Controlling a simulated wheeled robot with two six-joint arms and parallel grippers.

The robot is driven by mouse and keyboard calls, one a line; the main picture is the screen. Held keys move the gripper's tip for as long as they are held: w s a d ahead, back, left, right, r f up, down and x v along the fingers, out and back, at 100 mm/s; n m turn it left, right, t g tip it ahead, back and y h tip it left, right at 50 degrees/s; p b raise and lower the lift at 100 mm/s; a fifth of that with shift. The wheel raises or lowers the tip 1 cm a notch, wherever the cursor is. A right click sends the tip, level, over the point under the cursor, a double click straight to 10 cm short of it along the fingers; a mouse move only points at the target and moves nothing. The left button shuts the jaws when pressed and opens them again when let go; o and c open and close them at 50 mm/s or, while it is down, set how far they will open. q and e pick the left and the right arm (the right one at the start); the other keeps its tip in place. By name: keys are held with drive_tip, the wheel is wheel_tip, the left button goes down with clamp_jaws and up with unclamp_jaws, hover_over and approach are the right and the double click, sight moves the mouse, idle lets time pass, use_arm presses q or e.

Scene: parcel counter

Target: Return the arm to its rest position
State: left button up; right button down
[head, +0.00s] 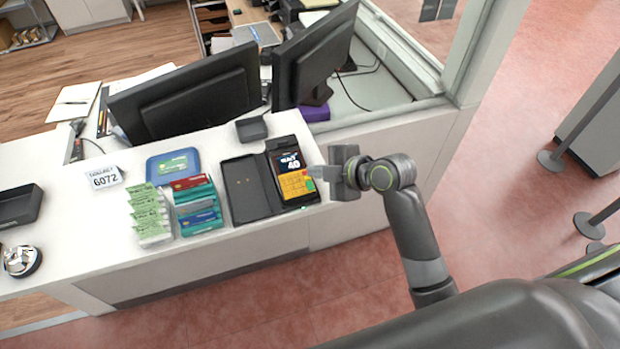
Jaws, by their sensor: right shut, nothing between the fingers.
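My right gripper (318,172) is at the right end of the white counter (270,236), with its fingers pointing left. It is shut and empty. Its fingertips are close to the right edge of a card terminal (293,177) with a yellow keypad and a lit screen; I cannot tell whether they touch it. My right arm comes in from the lower right and bends at the wrist above the counter's end. My left gripper is not in view.
Two monitors (190,95) stand behind. The reddish floor (500,180) at right is clear near my arm; posts (588,224) stand farther right.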

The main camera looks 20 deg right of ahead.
drive_tip(key=shift+r, duration=0.3)
